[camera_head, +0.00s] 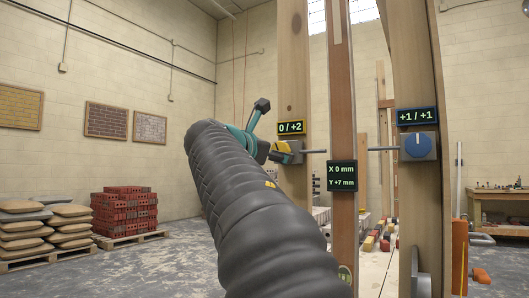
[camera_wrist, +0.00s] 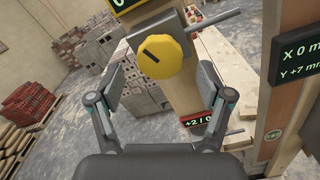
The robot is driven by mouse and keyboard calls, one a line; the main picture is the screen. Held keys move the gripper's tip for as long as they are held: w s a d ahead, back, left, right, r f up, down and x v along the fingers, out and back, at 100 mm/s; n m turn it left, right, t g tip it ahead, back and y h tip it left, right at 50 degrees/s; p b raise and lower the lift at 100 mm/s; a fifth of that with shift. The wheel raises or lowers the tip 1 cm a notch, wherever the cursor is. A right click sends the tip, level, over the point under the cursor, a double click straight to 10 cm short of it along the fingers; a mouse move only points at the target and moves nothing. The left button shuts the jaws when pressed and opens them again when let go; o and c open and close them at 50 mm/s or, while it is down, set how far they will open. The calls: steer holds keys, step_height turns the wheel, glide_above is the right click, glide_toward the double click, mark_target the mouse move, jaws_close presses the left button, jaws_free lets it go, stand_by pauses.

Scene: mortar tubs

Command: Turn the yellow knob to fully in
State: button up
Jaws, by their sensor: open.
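The yellow knob (camera_wrist: 165,55) is a round dial with a dark pointer mark, on a grey block on a wooden post. In the wrist view it shows beyond and between my fingertips, with visible space on both sides. My gripper (camera_wrist: 160,77) is open and empty, its two pads apart. In the head view the yellow knob (camera_head: 281,148) is partly hidden behind my gripper (camera_head: 263,146). The display above it (camera_head: 291,128) reads 0 / +2. A grey rod runs right from the block toward the middle post.
A blue knob (camera_head: 416,146) on the right post has a display (camera_head: 416,116) reading +1 / +1. The middle display (camera_head: 341,176) reads X 0 mm, Y +7 mm. A red-framed display (camera_wrist: 202,120) sits below the yellow knob. Brick stacks (camera_head: 124,210) stand well away.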

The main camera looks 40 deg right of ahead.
steer(key=shift+x, duration=1.65)
steer(key=c, duration=1.2)
steer(key=shift+o, duration=0.2)
